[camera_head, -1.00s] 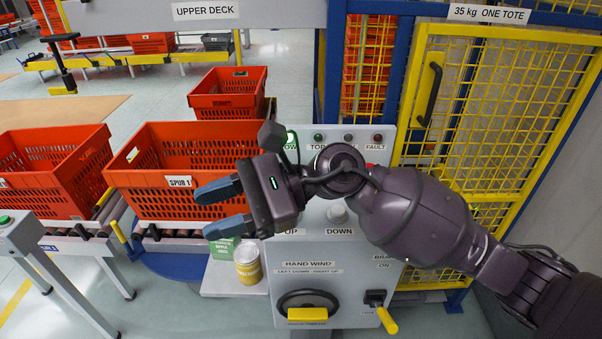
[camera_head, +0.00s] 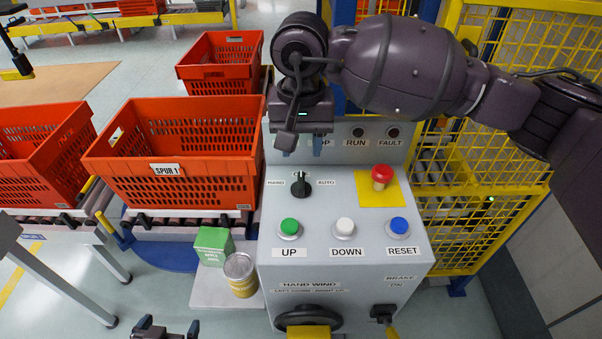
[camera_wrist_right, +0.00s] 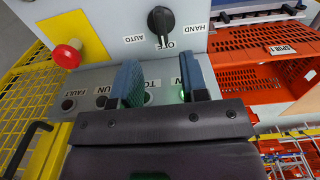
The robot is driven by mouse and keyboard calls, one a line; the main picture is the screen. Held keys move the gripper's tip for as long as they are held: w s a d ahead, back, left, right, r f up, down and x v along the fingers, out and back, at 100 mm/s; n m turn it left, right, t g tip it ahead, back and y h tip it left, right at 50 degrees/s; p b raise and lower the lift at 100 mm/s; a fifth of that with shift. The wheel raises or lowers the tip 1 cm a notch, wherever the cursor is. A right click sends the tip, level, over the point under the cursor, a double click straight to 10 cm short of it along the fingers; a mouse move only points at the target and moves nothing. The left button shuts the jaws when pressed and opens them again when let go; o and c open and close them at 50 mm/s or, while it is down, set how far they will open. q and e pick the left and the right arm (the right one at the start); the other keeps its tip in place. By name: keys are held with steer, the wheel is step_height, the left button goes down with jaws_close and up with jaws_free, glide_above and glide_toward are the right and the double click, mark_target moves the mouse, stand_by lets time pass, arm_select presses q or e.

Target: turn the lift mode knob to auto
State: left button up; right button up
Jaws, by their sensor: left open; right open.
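The black mode knob (camera_head: 300,184) sits on the grey control panel (camera_head: 340,270), between the HAND label on its left and the AUTO label on its right. Its handle looks roughly upright, between the two labels. In the right wrist view the knob (camera_wrist_right: 161,22) is beyond the fingertips, near the top edge. My right gripper (camera_head: 301,145) is open and empty, apart from the knob and behind it in the head view, over the lamp row. Its blue fingers (camera_wrist_right: 160,82) are spread in the wrist view. My left gripper (camera_head: 168,329) is open at the bottom edge, mostly cut off.
A red mushroom button (camera_head: 381,177) on a yellow plate is right of the knob. Green (camera_head: 289,228), white (camera_head: 344,228) and blue (camera_head: 398,227) buttons line the panel front. Orange totes (camera_head: 175,165) stand left. A green box (camera_head: 213,246) and a can (camera_head: 241,275) sit low left.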

mark_target(301, 181)
step_height(301, 181, down, 9)
steer(key=shift+r, duration=0.1)
stand_by(0.3)
jaws_close()
